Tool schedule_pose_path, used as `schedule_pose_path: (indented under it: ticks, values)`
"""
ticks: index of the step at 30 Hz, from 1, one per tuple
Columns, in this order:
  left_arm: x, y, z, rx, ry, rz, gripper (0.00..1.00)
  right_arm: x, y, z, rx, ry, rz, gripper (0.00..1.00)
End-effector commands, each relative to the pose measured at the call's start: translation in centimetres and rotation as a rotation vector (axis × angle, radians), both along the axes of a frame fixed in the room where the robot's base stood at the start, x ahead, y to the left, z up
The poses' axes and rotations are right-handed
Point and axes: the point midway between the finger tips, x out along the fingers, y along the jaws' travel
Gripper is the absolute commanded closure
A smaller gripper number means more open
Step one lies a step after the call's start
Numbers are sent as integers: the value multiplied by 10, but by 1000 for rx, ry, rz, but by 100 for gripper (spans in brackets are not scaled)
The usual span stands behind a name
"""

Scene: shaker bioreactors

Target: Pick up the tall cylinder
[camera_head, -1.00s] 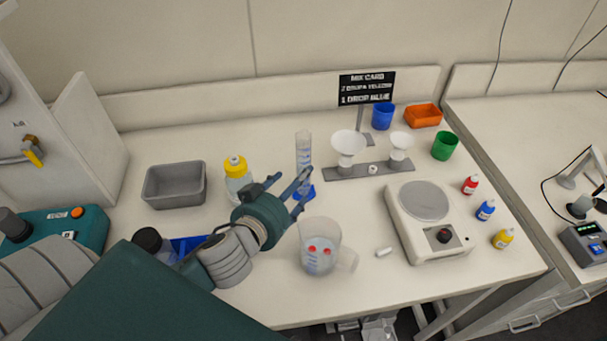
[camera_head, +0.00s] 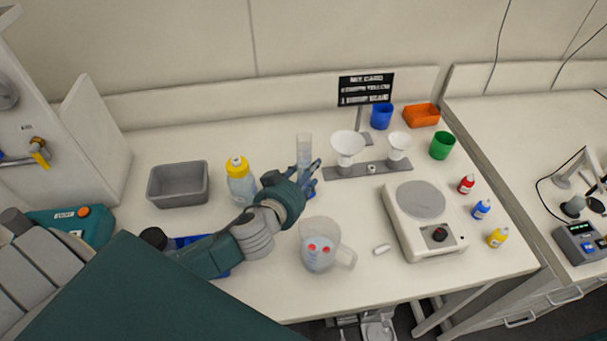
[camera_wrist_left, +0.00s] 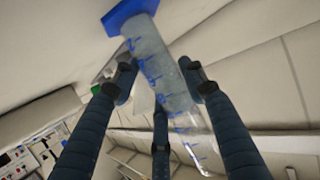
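The tall cylinder (camera_head: 304,147), clear with blue marks and a blue foot, stands on the bench left of the funnel stand. My left gripper (camera_head: 304,180) is at its lower half, with the fingers around it, and hides part of it. In the left wrist view the cylinder (camera_wrist_left: 163,75) runs between the spread fingers of my left gripper (camera_wrist_left: 158,77), its blue foot at the top. The fingers lie very close to both sides; I cannot tell whether any touches. My right gripper is not in view.
A yellow-capped bottle (camera_head: 240,182) stands left of my gripper, and a clear beaker (camera_head: 320,246) with red spots in front. The funnel stand (camera_head: 345,171) is close right of the cylinder. A grey tray (camera_head: 178,184) is at left, a white balance-like device (camera_head: 424,221) at right.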

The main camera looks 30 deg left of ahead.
Motion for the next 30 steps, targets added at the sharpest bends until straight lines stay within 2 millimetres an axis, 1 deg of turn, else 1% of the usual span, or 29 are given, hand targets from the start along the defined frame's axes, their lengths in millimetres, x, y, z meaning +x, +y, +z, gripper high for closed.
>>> schedule_pose_path:
  ticks: [1, 3, 4, 12, 17, 20, 23, 30]
  values:
    - [0, 0, 0, 0, 0, 0, 73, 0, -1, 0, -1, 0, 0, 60]
    - [0, 0, 0, 0, 0, 0, 87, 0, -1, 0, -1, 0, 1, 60]
    - [0, 0, 0, 0, 1, 0, 89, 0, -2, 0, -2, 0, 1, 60]
    - [0, 0, 2, 0, -1, 0, 90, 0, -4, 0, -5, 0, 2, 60]
    - [1, 0, 12, -2, -4, 1, 90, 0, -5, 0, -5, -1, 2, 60]
    - [1, 0, 27, -1, -7, -1, 90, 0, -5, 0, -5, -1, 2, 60]
    - [1, 0, 49, -2, -9, 0, 90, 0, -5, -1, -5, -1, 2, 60]
    - [1, -1, 119, -2, -11, -2, 90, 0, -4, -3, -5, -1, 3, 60]
